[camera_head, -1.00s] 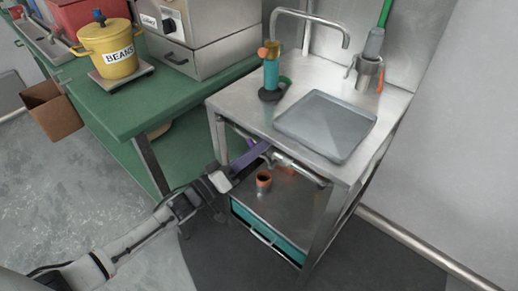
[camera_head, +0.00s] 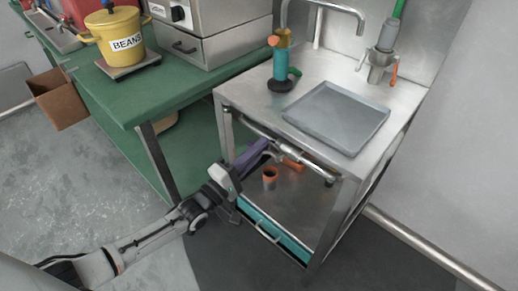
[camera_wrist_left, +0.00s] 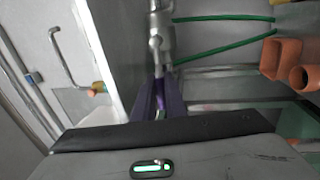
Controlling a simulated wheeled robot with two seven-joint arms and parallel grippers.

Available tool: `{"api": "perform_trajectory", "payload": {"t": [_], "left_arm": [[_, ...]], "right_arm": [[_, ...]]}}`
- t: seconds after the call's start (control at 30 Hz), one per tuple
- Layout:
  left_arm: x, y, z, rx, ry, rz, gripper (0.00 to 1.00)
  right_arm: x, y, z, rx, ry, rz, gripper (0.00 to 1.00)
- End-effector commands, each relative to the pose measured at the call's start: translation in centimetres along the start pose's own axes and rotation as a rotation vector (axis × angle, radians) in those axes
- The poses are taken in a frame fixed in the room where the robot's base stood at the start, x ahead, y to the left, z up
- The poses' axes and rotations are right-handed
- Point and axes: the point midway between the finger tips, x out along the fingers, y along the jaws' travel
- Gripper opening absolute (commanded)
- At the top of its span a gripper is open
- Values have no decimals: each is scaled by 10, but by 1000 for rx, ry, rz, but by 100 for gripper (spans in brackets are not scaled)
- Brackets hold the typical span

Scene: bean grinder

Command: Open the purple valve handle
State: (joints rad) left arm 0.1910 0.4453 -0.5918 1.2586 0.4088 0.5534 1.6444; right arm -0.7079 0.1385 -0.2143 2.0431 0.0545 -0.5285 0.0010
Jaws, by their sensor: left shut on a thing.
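The purple valve handle (camera_head: 252,154) sits under the metal sink bench, by the pipe (camera_head: 290,152) behind its front frame. My left gripper (camera_head: 235,174) reaches in from the left and is shut on the handle's near end. The fingertips are hard to make out. In the left wrist view, purple strips of the handle (camera_wrist_left: 145,98) run from the gripper up towards the metal valve body (camera_wrist_left: 160,32). The dark gripper body hides the near end. My right gripper is in neither view.
The bench's front leg (camera_head: 228,130) stands close to my left gripper. A tray (camera_head: 335,118) lies on top. The green table (camera_head: 150,95) is at left; floor in front is clear.

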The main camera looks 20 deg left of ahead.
Motion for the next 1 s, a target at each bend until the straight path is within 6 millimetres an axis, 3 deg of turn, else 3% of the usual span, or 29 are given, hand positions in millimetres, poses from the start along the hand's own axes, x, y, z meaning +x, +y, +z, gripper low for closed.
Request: {"api": "perform_trajectory", "payload": {"t": [0.6, 0.63, 0.7, 1.0], "left_arm": [[-2, -4, 1, -41, 8, -4, 0], [-2, -4, 1, -41, 8, -4, 16], [-1, -4, 1, -40, 8, -4, 28], [-1, -3, 1, -37, 7, -1, 30]], "right_arm": [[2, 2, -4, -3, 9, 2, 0], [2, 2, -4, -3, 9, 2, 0], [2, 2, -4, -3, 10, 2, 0], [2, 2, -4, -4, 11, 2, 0]]}}
